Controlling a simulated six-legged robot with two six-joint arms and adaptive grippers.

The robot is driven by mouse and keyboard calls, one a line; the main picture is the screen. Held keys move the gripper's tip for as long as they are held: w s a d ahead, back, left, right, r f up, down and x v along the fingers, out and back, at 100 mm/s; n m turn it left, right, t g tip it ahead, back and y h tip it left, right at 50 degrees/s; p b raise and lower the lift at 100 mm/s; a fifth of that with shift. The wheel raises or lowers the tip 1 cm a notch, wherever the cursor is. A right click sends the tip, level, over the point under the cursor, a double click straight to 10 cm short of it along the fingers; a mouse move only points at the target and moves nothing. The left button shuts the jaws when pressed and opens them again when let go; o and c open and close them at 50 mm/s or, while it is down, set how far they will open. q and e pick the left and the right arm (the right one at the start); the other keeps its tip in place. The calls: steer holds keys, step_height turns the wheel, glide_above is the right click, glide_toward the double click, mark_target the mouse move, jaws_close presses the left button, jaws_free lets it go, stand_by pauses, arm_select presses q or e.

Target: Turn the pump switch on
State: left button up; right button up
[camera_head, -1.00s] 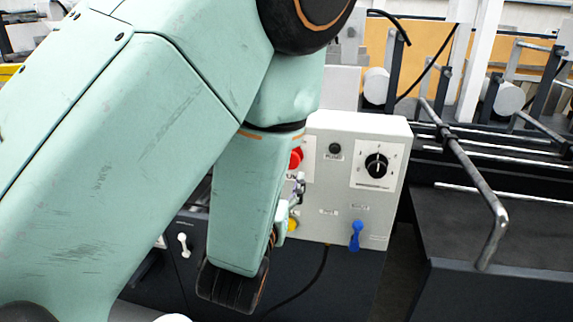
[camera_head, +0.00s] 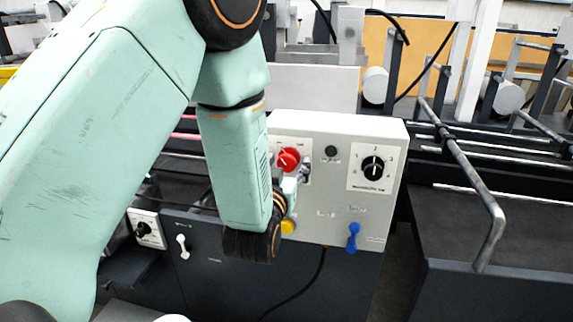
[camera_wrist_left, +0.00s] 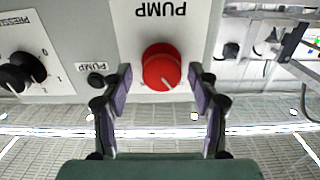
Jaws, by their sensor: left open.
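The pump switch is a red round knob (camera_head: 288,160) on a white plate on the front of a light grey control box (camera_head: 340,215). In the left wrist view the red knob (camera_wrist_left: 162,67) has a pale pointer line and sits under the word PUMP, seen upside down. My left gripper (camera_wrist_left: 160,90) is open, with one finger on each side of the knob in that view. I cannot tell whether the fingers touch it. In the head view my left gripper (camera_head: 301,173) is partly hidden behind my wrist, close to the knob. My right gripper is not in view.
A black dial (camera_head: 373,168), a small black button (camera_head: 331,151), a blue lever (camera_head: 353,238) and a partly hidden yellow button (camera_head: 289,227) share the box. A bent metal rail (camera_head: 480,190) stands to the right. A white lever (camera_head: 183,245) is at lower left.

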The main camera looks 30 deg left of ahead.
arm_select(q)
steer(key=shift+w+f, duration=0.1)
steer(key=shift+w, duration=0.05)
steer(key=shift+a, duration=0.15)
steer(key=shift+c, duration=0.5)
steer(key=shift+s+r, duration=0.25)
steer(key=shift+s, duration=0.25)
steer(key=c, duration=0.3)
steer(key=shift+c, duration=0.7)
steer(key=shift+w+d, duration=0.1)
steer(key=shift+d, duration=0.1)
steer(key=c, duration=0.3)
steer(key=shift+a, duration=0.1)
steer(key=c, duration=0.3)
